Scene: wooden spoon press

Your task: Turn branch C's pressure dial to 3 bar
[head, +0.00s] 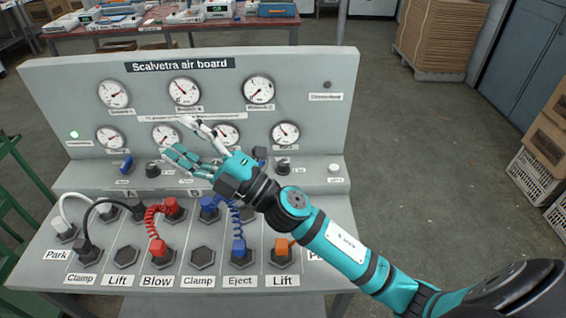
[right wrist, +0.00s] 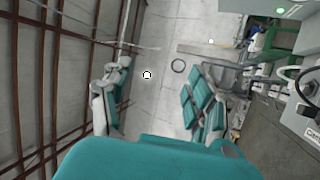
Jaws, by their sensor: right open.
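The grey air board (head: 330,125) has a row of three upper gauges and several lower ones. The upper right gauge (head: 258,90) has a label too small to read surely. My right gripper (head: 178,138) is open and empty, in front of the lower gauges, left of these dials. Its spread fingers also show in the right wrist view (right wrist: 155,95), nothing between them. My left gripper is out of view.
A blue knob (head: 126,165) and another black dial (head: 153,168) stand on the ledge's left. Below, the sloped panel carries black, red, blue and orange plugs (head: 283,250) with hoses. A green light (head: 74,135) glows at left.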

